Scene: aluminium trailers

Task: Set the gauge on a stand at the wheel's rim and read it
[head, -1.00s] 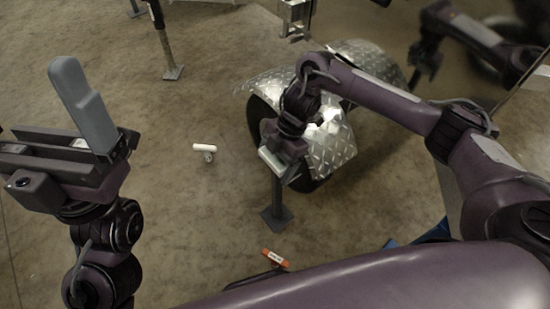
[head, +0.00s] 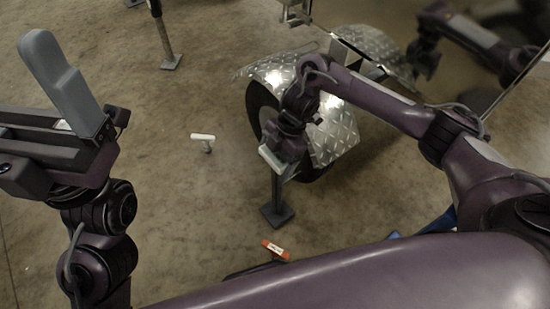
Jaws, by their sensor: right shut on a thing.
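The gauge stand (head: 277,190), a dark grey post on a square foot, is upright beside the wheel (head: 258,104). My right gripper (head: 279,160) is shut at the top of this post, by a pale flat piece. The gauge's face cannot be made out, and the jaws hide the post's top. I cannot tell if the foot touches the floor. The wheel is partly covered by a bright tread-plate fender (head: 325,125) and my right arm. My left gripper (head: 75,95) is raised at the left, away from the wheel. One long grey finger shows; its opening is unclear.
A white-topped T-shaped thing (head: 203,137) is on the floor left of the wheel. An orange-ended thing (head: 275,250) lies at the front. A support leg (head: 164,42) stands at the back. The floor between is open.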

